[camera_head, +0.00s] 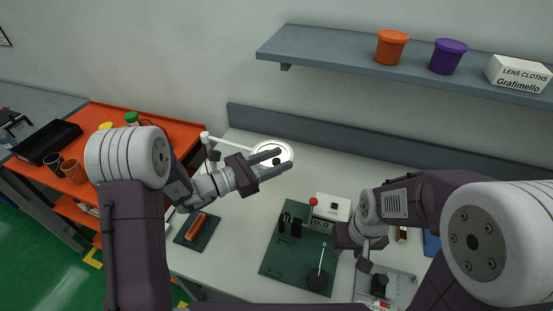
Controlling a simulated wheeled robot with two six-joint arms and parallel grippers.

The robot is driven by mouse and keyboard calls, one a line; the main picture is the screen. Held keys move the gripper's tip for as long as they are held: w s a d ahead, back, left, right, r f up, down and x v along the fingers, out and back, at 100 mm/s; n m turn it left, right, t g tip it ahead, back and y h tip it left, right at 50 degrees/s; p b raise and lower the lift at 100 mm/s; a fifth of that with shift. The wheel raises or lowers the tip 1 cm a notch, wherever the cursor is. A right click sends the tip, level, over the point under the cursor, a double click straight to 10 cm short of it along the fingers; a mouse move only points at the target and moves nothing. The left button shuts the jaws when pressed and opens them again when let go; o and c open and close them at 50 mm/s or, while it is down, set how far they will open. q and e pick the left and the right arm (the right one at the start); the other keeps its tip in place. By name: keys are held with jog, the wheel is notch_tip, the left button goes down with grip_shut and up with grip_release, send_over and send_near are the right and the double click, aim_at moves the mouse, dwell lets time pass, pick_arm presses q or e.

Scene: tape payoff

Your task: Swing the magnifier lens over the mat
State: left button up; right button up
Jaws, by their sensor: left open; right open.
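The magnifier lens (259,147) is a white ring at the end of a white arm (230,144). The arm runs right from a white post (206,140) at the back left of the worktable. My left gripper (281,162) is open, and its fingers overlap the lens in the picture. I cannot tell whether they touch it. The dark green mat (275,268) lies on the table in front of the lens, toward the middle. My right gripper (365,259) is open, pointing down right of the mat; its fingers are partly hidden.
A white box with a red-knobbed lever (313,202) stands at the mat's back edge. A small dark mat with an orange item (197,227) lies left. A shelf (330,50) holds pots and a box. The table's back is clear.

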pick_arm(q)
grip_shut()
dwell(1.4)
